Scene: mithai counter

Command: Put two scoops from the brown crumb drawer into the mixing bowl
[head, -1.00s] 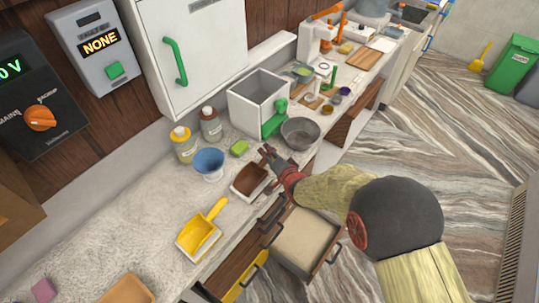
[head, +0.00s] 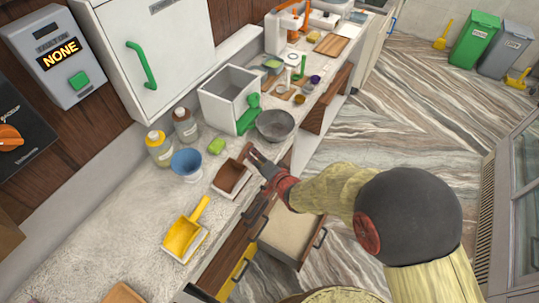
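The grey metal mixing bowl (head: 276,133) stands on the counter, near its front edge. A brown scoop (head: 231,178) with a white rim lies nearer along the counter, its handle pointing toward the bowl. My gripper (head: 254,158) is at the scoop's handle end, close to the counter edge. Whether its fingers grip the handle is too small to tell. Below the counter a drawer (head: 291,232) is pulled out, with a pale, flat inside. A brown wood-fronted drawer (head: 316,115) sticks out farther along. I cannot tell which drawer holds brown crumbs.
A yellow scoop (head: 183,237), blue cup (head: 187,163) and green sponge (head: 216,145) lie on the counter. A grey open box (head: 231,97) and green scoop (head: 248,116) stand beside the bowl. A yellow drawer front (head: 238,273) is below.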

